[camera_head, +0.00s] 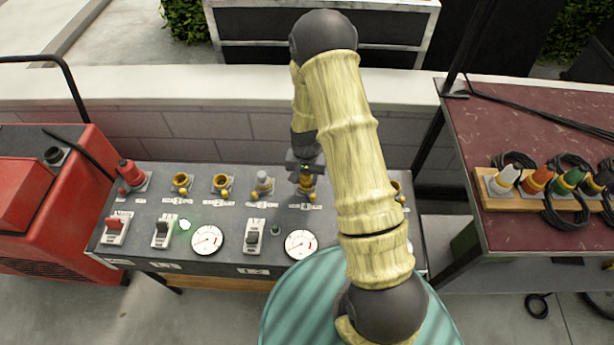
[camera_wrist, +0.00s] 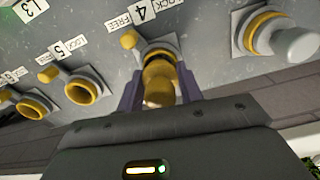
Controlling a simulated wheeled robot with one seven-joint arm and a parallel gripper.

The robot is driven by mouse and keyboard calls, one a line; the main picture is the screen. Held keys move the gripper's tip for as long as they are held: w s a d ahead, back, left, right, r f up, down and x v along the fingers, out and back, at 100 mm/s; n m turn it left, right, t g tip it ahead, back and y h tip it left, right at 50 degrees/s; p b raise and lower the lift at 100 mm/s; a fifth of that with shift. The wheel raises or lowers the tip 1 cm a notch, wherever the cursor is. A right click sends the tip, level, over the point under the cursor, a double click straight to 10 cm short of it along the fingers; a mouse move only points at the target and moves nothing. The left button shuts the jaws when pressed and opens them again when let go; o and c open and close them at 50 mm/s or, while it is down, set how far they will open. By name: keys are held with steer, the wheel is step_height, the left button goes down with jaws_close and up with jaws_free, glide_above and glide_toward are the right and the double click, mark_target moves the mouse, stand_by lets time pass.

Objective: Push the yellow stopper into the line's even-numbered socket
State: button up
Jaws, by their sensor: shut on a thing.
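My gripper (camera_wrist: 160,92) is shut on the yellow stopper (camera_wrist: 158,80), with a dark finger on each side of it. The stopper is lined up with the socket marked 4 (camera_wrist: 168,43) and meets or overlaps its mouth; I cannot tell how deep it sits. In the head view my gripper (camera_head: 306,182) is over the grey panel (camera_head: 160,212), the stopper (camera_head: 307,188) below it. Left of it in the wrist view are the empty yellow-rimmed socket marked 5 (camera_wrist: 82,90) and another empty socket (camera_wrist: 33,106).
A grey stopper (camera_head: 263,178) fills the socket beside my gripper, and a red plug (camera_head: 130,172) stands at the panel's left end. Gauges and switches line the panel's front. A red machine (camera_head: 50,190) is at left; a table (camera_head: 460,110) with coloured plugs is at right.

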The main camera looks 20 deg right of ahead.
steer(key=shift+f, duration=0.3)
steer(key=o, duration=1.1)
steer(key=shift+s, duration=0.1)
steer(key=shift+d, duration=0.2)
steer(key=shift+c, duration=0.2)
steer(key=shift+o, duration=0.7)
steer(key=shift+a+r+p, duration=0.1)
steer(key=shift+r+p, duration=0.3)
steer(key=shift+r, duration=0.25)
steer(key=shift+a+r+p, duration=0.15)
steer(key=shift+r+p, duration=0.5)
steer(key=shift+r, duration=0.2)
steer(key=shift+r+p, duration=0.75)
steer(key=shift+r, duration=0.3)
